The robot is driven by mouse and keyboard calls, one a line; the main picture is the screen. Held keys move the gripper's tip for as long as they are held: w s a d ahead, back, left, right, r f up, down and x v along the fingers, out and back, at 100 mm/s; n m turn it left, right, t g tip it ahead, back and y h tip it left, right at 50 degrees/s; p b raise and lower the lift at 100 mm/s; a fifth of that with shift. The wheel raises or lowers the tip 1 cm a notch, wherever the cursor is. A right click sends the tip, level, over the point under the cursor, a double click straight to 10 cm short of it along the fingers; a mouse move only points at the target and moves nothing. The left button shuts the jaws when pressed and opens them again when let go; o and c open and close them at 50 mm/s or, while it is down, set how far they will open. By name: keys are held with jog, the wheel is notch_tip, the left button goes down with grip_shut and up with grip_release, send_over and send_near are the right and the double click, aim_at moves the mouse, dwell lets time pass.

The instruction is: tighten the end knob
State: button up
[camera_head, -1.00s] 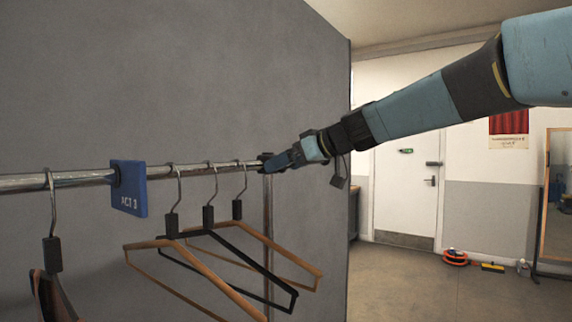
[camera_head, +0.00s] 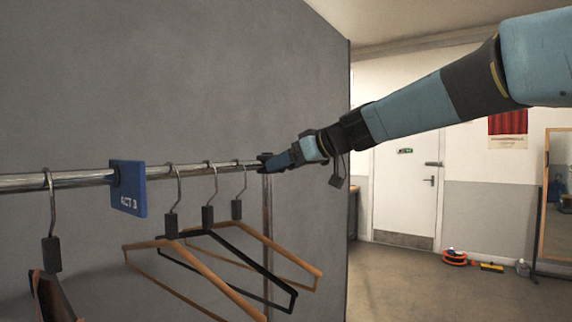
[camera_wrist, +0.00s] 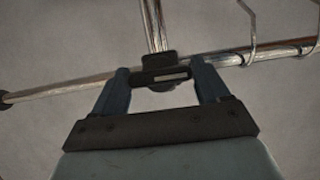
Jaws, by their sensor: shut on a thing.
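The end knob (camera_wrist: 160,77) is a dark piece where the chrome rail meets its upright, seen in the wrist view between my fingers. My gripper (camera_head: 270,163) is at the far end of the rail in the head view. In the wrist view its two blue fingers (camera_wrist: 160,86) stand on either side of the knob and are shut on it. In the head view the fingers hide most of the knob. The chrome rail (camera_head: 80,178) runs from the left edge to the knob.
Several hangers hang on the rail, including a wooden one (camera_head: 205,272) and a black one (camera_head: 262,272). A blue "ACT" divider (camera_head: 128,188) sits on the rail. A grey wall (camera_head: 190,70) stands close behind. A door (camera_head: 405,195) and open floor (camera_head: 410,285) lie to the right.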

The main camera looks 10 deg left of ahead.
jog(key=shift+w+d, duration=0.1)
jog(key=m+g, duration=0.1)
jog(key=m+y, duration=0.1)
jog(key=m, duration=0.1)
jog(key=shift+w+d+f+g, duration=0.1)
jog(key=shift+w+d+g, duration=0.1)
jog(key=shift+g, duration=0.2)
jog(key=m+g+y, duration=0.1)
jog(key=m, duration=0.2)
jog(key=shift+w+f+g, duration=0.1)
jog(key=shift+g, duration=0.2)
jog(key=m+g+y, duration=0.1)
jog(key=m, duration=0.2)
jog(key=shift+f+m+y, duration=0.15)
jog(key=shift+m+y, duration=0.25)
jog(key=shift+f+m+g+y, duration=0.15)
jog(key=shift+m+y, duration=0.2)
jog(key=shift+m, duration=0.55)
jog(key=shift+m+g+y, duration=0.15)
jog(key=shift+m+y, duration=0.2)
jog(key=shift+m, duration=0.55)
jog(key=o, duration=0.8)
jog(key=shift+w, duration=0.1)
jog(key=shift+o, duration=0.8)
